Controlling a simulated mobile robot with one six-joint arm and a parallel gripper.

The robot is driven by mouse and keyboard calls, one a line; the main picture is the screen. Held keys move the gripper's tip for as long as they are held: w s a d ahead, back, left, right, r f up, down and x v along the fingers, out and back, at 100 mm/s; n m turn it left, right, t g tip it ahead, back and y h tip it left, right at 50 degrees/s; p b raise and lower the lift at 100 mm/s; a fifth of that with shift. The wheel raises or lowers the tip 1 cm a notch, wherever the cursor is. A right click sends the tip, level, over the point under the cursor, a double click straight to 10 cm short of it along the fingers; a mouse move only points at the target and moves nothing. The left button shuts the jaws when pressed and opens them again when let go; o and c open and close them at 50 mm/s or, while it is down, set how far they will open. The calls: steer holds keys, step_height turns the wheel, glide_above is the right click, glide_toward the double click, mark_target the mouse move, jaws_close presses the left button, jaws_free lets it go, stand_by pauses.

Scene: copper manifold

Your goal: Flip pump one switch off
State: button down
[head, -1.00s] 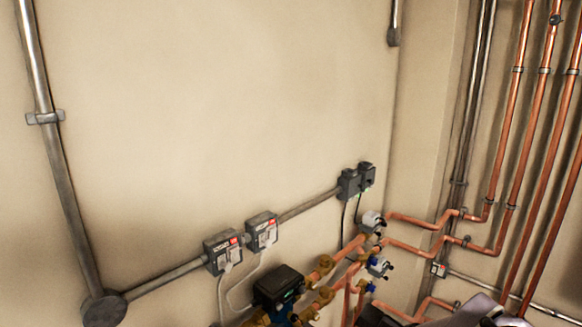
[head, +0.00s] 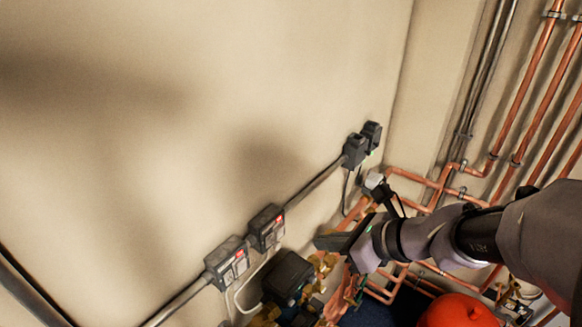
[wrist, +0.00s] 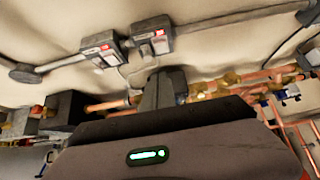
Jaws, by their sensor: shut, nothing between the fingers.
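Two grey switch boxes with red labels sit on the wall conduit. The left box (head: 228,262) and right box (head: 267,228) are both at lower centre in the head view. In the wrist view, the left box (wrist: 101,48) and right box (wrist: 151,34) are at the top. The print is too small to tell which is pump one, and I cannot tell how either switch is set. My gripper (head: 322,241) is right of the boxes and apart from them. In the wrist view my gripper (wrist: 164,76) is shut and empty, pointing toward the wall below the right box.
A black pump head (head: 289,272) with brass fittings is below the boxes. Copper pipes (head: 430,190) run at the right. Two dark sockets (head: 362,144) end the conduit. A red vessel (head: 459,312) stands low at the right. The wall above is clear.

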mark_target(279, 230)
steer(key=w+a+f, duration=0.1)
steer(key=a, duration=0.1)
steer(key=w+a+f, duration=0.1)
steer(key=w+a, duration=0.1)
steer(key=w+a+f, duration=0.1)
steer(key=w+a, duration=0.1)
steer(key=a, duration=0.1)
steer(key=shift+w+f, duration=0.2)
steer(key=shift+f, duration=0.2)
steer(key=shift+w+a, duration=0.3)
steer(key=shift+a, duration=0.1)
steer(key=shift+w+a+r+p, duration=0.35)
steer(key=shift+r+p, duration=0.15)
steer(key=shift+p, duration=0.2)
steer(key=shift+f, duration=0.3)
steer(key=shift+r+p, duration=0.5)
steer(key=shift+r, duration=0.35)
